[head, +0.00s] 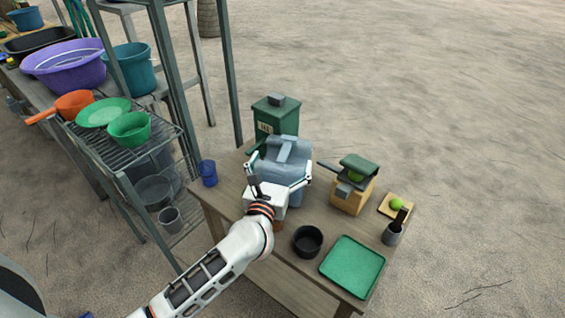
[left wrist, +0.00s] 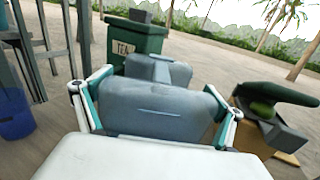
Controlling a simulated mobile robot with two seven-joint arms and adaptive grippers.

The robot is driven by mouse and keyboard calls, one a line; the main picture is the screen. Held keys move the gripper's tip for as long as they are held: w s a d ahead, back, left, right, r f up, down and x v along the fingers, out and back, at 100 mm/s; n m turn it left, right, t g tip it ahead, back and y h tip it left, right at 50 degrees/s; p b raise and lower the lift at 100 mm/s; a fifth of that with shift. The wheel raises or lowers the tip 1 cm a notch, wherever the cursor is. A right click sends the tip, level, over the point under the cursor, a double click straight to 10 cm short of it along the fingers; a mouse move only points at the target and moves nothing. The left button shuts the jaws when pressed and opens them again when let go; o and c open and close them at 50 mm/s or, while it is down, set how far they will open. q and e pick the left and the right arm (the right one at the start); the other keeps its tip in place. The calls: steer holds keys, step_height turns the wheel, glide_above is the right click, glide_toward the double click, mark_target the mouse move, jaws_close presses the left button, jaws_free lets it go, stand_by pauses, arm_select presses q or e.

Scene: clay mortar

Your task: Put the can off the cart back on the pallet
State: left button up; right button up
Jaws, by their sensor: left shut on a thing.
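A grey-blue can (head: 288,158) with a raised top handle is over the wooden table in the head view. It fills the middle of the left wrist view (left wrist: 155,108), upright. My left gripper (head: 279,172) is shut on it, with one finger on each side of its body. I cannot tell whether the can's base touches the table, since my gripper and wrist hide its lower part. No thing that is clearly a cart or a pallet shows. My right gripper is not in view.
A green tea box (head: 277,118) stands behind the can. A blue cup (head: 208,173) is left. A metal rack (head: 160,128) stands farther left.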

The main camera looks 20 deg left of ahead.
arm_select(q)
steer(key=shift+r, duration=0.3)
steer(key=o, duration=1.8)
steer(key=shift+f, duration=0.25)
steer(key=shift+c, duration=0.2)
